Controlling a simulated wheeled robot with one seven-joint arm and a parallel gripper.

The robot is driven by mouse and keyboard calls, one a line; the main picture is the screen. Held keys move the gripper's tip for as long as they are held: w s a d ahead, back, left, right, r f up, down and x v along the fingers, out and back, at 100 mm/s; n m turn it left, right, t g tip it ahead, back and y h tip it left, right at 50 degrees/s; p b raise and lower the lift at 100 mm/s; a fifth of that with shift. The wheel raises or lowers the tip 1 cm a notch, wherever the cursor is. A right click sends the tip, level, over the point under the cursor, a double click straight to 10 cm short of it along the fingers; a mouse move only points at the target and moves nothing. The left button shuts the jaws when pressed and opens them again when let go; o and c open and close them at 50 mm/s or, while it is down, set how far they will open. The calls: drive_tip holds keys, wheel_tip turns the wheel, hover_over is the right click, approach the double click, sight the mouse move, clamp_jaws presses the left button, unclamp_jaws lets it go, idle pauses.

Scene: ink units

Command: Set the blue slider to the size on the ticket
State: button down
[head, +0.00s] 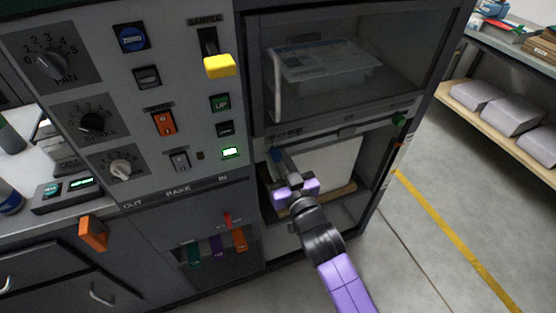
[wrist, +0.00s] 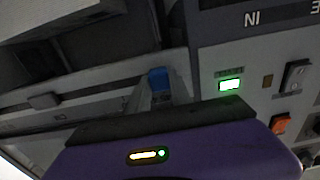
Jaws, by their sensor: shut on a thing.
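The blue slider (head: 277,155) sits near the left end of the rail below the glass window of the machine. It also shows in the wrist view (wrist: 158,77), small and blue between my fingers. My gripper (head: 281,159) reaches up to the rail from below and is shut on the blue slider; the wrist view (wrist: 160,92) shows the fingers around it. My fingers hide part of the slider. The scale marks along the rail are too small to read. I cannot make out a ticket with a readable size.
A white sheet or block (head: 330,163) lies in the open bay right behind my gripper. A green knob (head: 398,119) is at the rail's right end. The control panel (head: 190,130) with dials, switches and a lit green lamp (head: 231,153) stands left.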

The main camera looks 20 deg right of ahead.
drive_tip(key=c, duration=1.2)
unclamp_jaws()
drive_tip(key=shift+a, duration=0.4)
drive_tip(key=shift+o, duration=0.2)
drive_tip(key=shift+d, duration=0.1)
drive_tip(key=shift+s+f, duration=0.15)
drive_tip(key=shift+s, duration=0.35)
drive_tip(key=s+b, duration=0.1)
drive_tip(key=s, duration=0.5)
drive_tip(key=shift+s, duration=0.4)
